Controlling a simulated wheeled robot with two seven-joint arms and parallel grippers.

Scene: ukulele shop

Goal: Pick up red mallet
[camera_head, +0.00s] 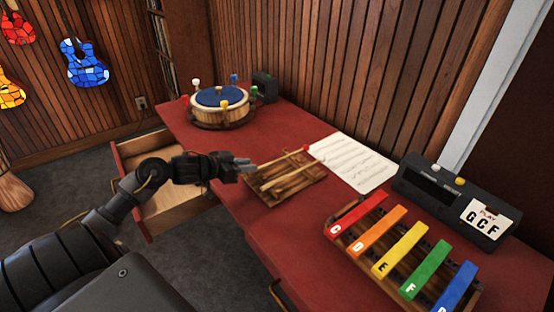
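The red mallet (306,148) has a small red head and a thin wooden handle that slants down and left. It lies on a slatted wooden rack (300,186) on the red desk. A second mallet (292,174) with a wooden handle lies beside it, nearer to me. My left gripper (250,166) is at the rack's left edge, its fingertips close to the handle end of the red mallet. Whether the fingers touch or grip the handle is too small to tell. My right gripper is not in view.
A coloured xylophone (386,246) stands at the front right of the desk (250,222). Behind it are a dark box (455,200) with a card and a music sheet (352,162). A blue-topped drum (220,104) stands at the far end. An open drawer (172,205) juts out left.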

